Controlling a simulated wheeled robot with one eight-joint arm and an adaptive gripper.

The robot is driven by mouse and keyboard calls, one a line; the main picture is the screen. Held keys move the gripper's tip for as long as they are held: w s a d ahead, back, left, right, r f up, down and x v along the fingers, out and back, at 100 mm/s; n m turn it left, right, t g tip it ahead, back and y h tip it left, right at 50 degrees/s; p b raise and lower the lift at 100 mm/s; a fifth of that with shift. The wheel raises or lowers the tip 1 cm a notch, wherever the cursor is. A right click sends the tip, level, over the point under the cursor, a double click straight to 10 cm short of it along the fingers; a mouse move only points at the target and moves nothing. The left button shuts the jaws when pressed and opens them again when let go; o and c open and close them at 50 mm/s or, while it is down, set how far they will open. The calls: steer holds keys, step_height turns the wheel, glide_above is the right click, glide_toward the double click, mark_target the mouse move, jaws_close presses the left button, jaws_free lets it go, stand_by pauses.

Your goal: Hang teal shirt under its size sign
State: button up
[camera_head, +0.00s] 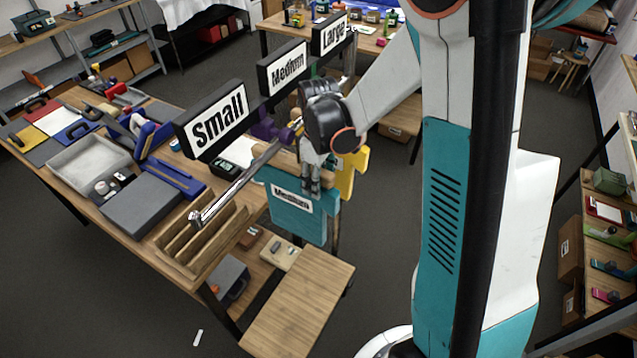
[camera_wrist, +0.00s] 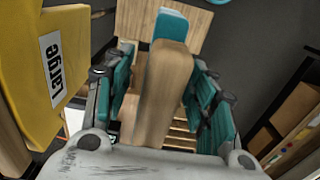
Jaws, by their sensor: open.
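The teal shirt (camera_head: 291,222) carries a "Medium" label and hangs upright on a wooden hanger (camera_head: 278,163). My gripper (camera_head: 311,187) is open at the hanger. In the wrist view its teal fingers stand on either side of the wooden hanger (camera_wrist: 165,85), and part of the teal shirt (camera_wrist: 171,26) shows beyond. The metal rail (camera_head: 235,187) runs past the hanger below the signs; I cannot tell whether the hook sits on it. The "Medium" sign (camera_head: 284,68) stands between the "Small" sign (camera_head: 217,120) and the "Large" sign (camera_head: 330,35).
A yellow shirt (camera_head: 352,168) labelled "Large" hangs close behind the teal one, and is at the left in the wrist view (camera_wrist: 35,75). A slotted wooden rack (camera_head: 200,240) and a grey box (camera_head: 142,205) are on the workbench. A low wooden surface (camera_head: 300,310) is below.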

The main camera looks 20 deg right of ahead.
step_height(320, 180, up, 10)
steer(key=shift+r, duration=0.1)
steer(key=shift+s+a+r, duration=0.1)
steer(key=shift+s+r, duration=0.15)
steer(key=shift+r, duration=0.05)
steer(key=s+a+r+m+t, duration=0.2)
steer(key=s+r+m+t, duration=0.2)
steer(key=s, duration=0.4)
steer(key=s+a+r+m+t, duration=0.3)
steer(key=s, duration=0.5)
step_height(320, 180, down, 28)
steer(key=b, duration=2.8)
steer(key=shift+d+f+b, duration=0.2)
steer(key=shift+d+b, duration=0.05)
steer(key=shift+b, duration=0.15)
